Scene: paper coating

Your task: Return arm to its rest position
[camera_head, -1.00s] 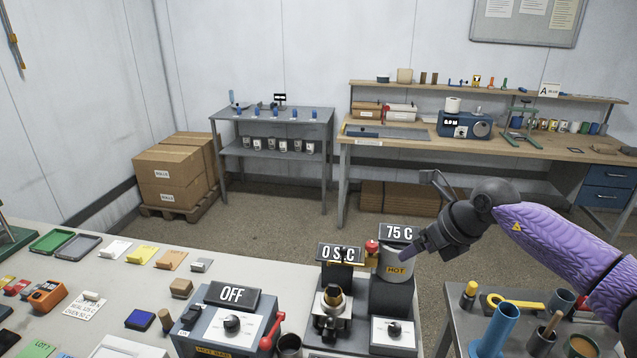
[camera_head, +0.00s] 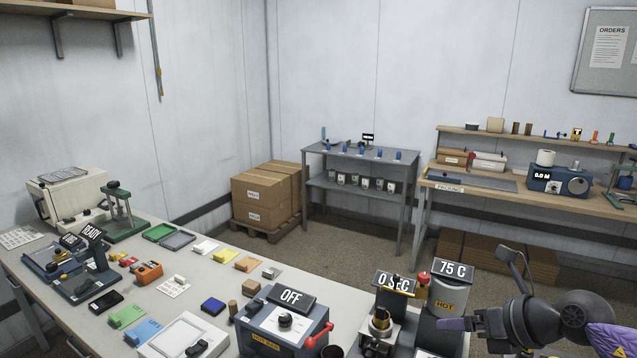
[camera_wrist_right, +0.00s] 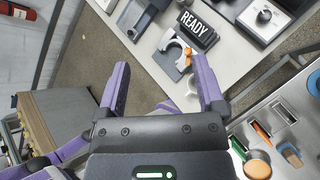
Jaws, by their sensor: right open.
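My right gripper (camera_head: 462,332) is at the lower right of the head view, beside the hot pot (camera_head: 444,305) under the "75 C" sign. In the right wrist view its two purple fingers (camera_wrist_right: 165,88) are spread apart with nothing between them. Beyond the fingers that view shows a white table with a "READY" sign (camera_wrist_right: 196,29) and a grey device with an orange part. My purple right arm (camera_head: 612,340) is cut off by the picture's lower right corner. My left gripper is in neither view.
The long table (camera_head: 222,268) carries a hot bar unit (camera_head: 283,328) with an "OFF" sign, a timer stand (camera_head: 379,325), and several pads and blocks. A grey shelf table (camera_head: 360,155), cardboard boxes (camera_head: 262,195) and a wooden bench (camera_head: 500,195) stand behind. Open floor lies between.

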